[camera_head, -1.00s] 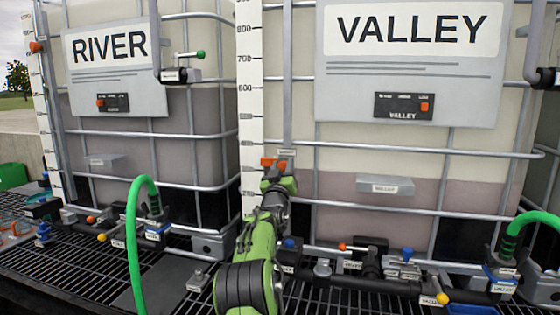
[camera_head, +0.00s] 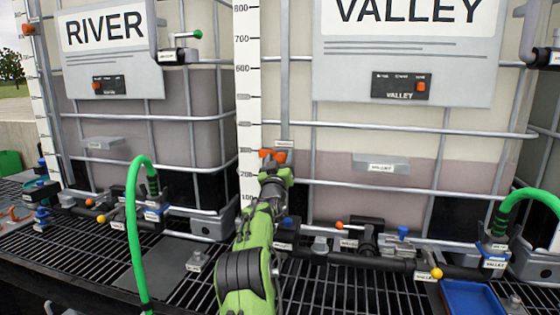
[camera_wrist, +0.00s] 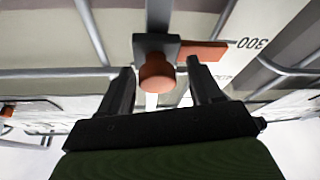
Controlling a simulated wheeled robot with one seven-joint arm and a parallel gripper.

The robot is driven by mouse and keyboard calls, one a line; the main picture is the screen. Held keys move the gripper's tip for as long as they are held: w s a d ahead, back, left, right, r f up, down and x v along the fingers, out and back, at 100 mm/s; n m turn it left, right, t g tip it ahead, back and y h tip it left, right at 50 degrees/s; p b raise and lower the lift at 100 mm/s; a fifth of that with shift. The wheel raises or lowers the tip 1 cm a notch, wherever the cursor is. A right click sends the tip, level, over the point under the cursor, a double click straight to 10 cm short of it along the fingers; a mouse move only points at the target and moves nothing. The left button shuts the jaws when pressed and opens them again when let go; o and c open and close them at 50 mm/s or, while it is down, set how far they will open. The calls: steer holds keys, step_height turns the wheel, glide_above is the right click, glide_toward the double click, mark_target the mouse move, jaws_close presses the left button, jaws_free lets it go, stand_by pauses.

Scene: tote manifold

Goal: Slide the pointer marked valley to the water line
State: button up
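The orange valley pointer (camera_head: 268,154) sits on a vertical grey rail beside the white scale at the valley tank's left edge. In the wrist view, its round orange knob (camera_wrist: 156,74) and flat orange pointer tab (camera_wrist: 203,52) show, with the scale's 300 mark nearby. My gripper (camera_wrist: 159,68) is open, its fingers on either side of the knob with small gaps. In the head view my gripper (camera_head: 276,172) is just below the pointer and partly covers it. The water line (camera_head: 338,153), where pale tank turns pinkish, is near the pointer's height; the exact offset is unclear.
The valley sign (camera_head: 409,45) hangs above right. The river tank (camera_head: 195,100) stands left with its own scale. Metal cage bars cross the tank front. Below are pipes and valves, green hoses (camera_head: 133,225) and a blue tray (camera_head: 470,298) over black grating.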

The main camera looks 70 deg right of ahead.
mark_target(280, 160)
steer(key=b+v, duration=0.1)
steer(key=v, duration=0.3)
steer(key=shift+a+f, duration=0.15)
steer(key=shift+a, duration=0.1)
steer(key=s+a+b, duration=0.2)
steer(key=s+a, duration=0.1)
steer(key=a, duration=0.9)
steer(key=shift+s, duration=0.2)
